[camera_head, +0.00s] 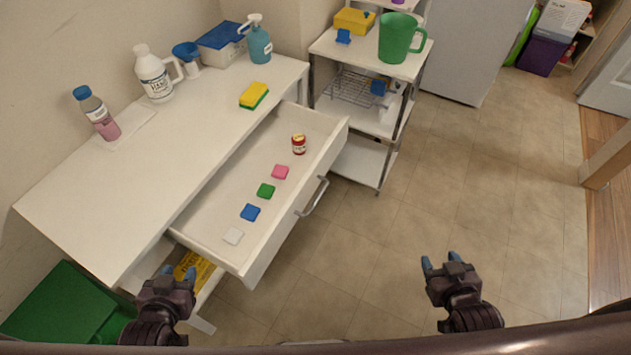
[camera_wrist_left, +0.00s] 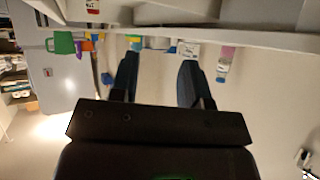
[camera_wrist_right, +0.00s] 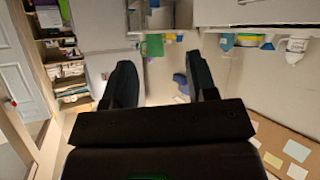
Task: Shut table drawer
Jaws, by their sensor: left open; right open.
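The white table (camera_head: 110,200) stands at the left of the head view, and its drawer (camera_head: 265,220) is pulled well out toward me. The drawer's metal handle (camera_head: 313,197) is on its front face. Inside lie a small red jar (camera_head: 299,144) and pink (camera_head: 280,172), green (camera_head: 265,191), blue (camera_head: 250,212) and white (camera_head: 233,236) pieces. My left gripper (camera_head: 178,272) is open and empty, near the drawer's lower left corner. My right gripper (camera_head: 440,261) is open and empty over the floor, right of the handle and apart from it.
A wheeled shelf cart (camera_head: 385,127) with a green mug (camera_head: 398,38) stands just beyond the drawer's far end. Bottles and a sponge (camera_head: 254,95) are on the tabletop. A green bin (camera_head: 60,305) is at lower left. The tiled floor (camera_head: 440,175) right of the drawer is clear.

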